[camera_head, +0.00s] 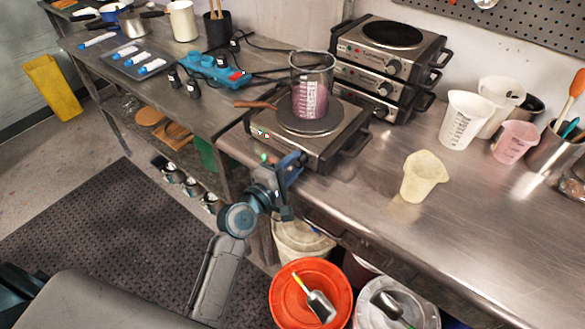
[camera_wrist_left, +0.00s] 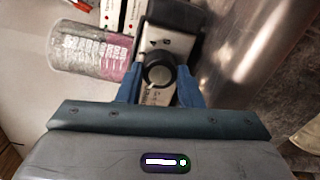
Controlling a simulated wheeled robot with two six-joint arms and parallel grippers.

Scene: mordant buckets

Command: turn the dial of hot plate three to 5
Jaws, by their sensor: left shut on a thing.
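A silver hot plate (camera_head: 345,140) stands at the near edge of the steel counter. A glass beaker (camera_head: 311,88) of pink liquid stands on its dark round plate; the beaker also shows in the left wrist view (camera_wrist_left: 88,50). My left gripper (camera_head: 291,168) is at the front panel of this hot plate. In the left wrist view, the round black dial (camera_wrist_left: 158,72) sits between the two blue fingers, and the gripper is shut on it. In the head view the gripper hides the dial. I cannot read the dial's number marks. My right gripper is not in view.
More hot plates (camera_head: 385,65) are stacked behind. A wooden-handled tool (camera_head: 255,104) lies beside the beaker. A cream cup (camera_head: 423,176) and white jugs (camera_head: 465,120) stand to the right. An orange bucket (camera_head: 283,300) is on the floor below. The counter's right front is clear.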

